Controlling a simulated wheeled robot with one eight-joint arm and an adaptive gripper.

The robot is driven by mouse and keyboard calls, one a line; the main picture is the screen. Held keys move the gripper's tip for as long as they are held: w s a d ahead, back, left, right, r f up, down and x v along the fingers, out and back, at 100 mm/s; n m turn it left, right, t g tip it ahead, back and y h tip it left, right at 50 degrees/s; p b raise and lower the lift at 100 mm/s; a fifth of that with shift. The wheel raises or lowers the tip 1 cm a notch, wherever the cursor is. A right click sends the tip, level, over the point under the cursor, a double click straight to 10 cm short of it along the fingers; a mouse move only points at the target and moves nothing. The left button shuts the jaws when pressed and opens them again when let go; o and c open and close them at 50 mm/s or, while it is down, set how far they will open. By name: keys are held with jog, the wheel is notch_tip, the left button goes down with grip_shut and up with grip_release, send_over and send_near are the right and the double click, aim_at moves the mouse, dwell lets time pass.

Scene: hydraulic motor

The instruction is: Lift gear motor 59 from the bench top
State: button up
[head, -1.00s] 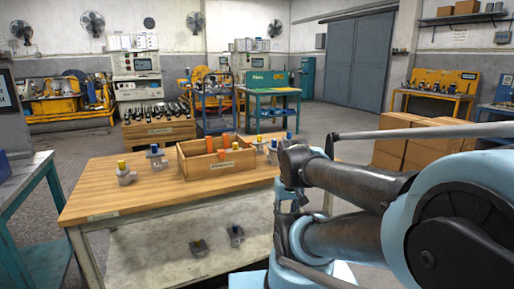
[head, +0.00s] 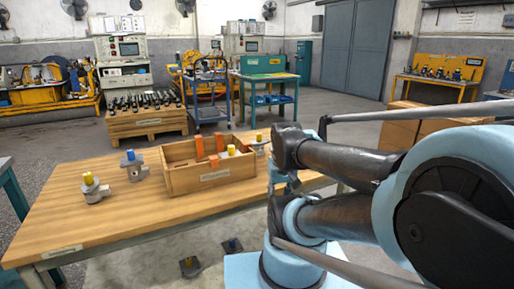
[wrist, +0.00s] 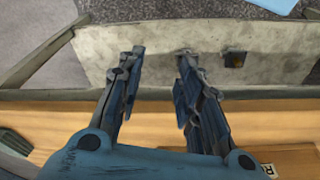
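Several small grey motors with coloured caps stand on the wooden bench top (head: 95,222). A yellow-capped motor (head: 94,188) stands at the left and a blue-capped motor (head: 133,167) beside it. I cannot read which one is gear motor 59. My gripper (wrist: 158,78) is open and empty in the wrist view, its fingers apart over the bench's front edge (wrist: 255,108). In the head view my arm mostly hides the gripper.
An open wooden box (head: 212,178) on the bench holds orange pieces and a yellow-topped piece. Two motors lie on the lower shelf; one shows in the wrist view (wrist: 235,60). Cardboard boxes (head: 400,132) stand behind my arm. The bench's left front is clear.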

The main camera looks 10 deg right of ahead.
jog(key=o, duration=0.3)
jog(key=shift+w, duration=0.1)
jog(key=shift+o, duration=0.3)
jog(key=shift+r, duration=0.95)
notch_tip(320, 180, up, 21)
jog(key=n+y, duration=0.4)
jog(key=n, duration=0.6)
send_over(259, 135)
jog(key=s+d, duration=0.3)
jog(key=d, duration=0.2)
jog(key=shift+t+h, duration=0.3)
jog(key=x, duration=1.2)
jog(key=shift+d+f, duration=0.1)
jog(key=shift+x, duration=2.6)
jog(key=shift+w+d, duration=0.15)
grip_shut()
